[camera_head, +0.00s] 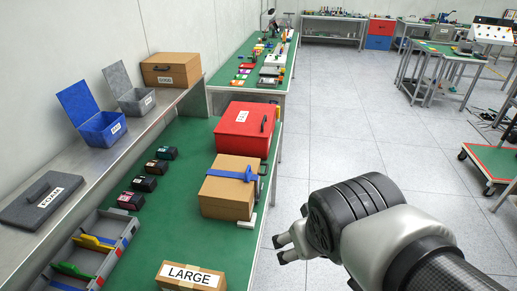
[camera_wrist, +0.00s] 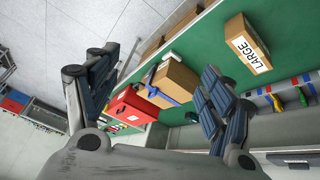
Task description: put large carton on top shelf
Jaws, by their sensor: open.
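The large carton (camera_head: 177,276) is a brown box with a white "LARGE" label, on the green bench top at the bottom edge of the head view, partly cut off. It also shows in the wrist view (camera_wrist: 238,30), upper right, beyond my fingers. My gripper (camera_head: 283,247) is open and empty, to the right of the bench over the floor; its spread fingers also show in the wrist view (camera_wrist: 150,85). The top shelf (camera_head: 112,154) is a grey ledge along the wall, raised above the left side of the bench.
On the shelf are a brown box (camera_head: 171,66), a grey bin (camera_head: 137,101), a blue bin (camera_head: 103,130) and a dark grey case (camera_head: 45,197). A strapped carton (camera_head: 226,193) and a red case (camera_head: 243,130) stand on the bench. Shelf room shows between the blue bin and dark case.

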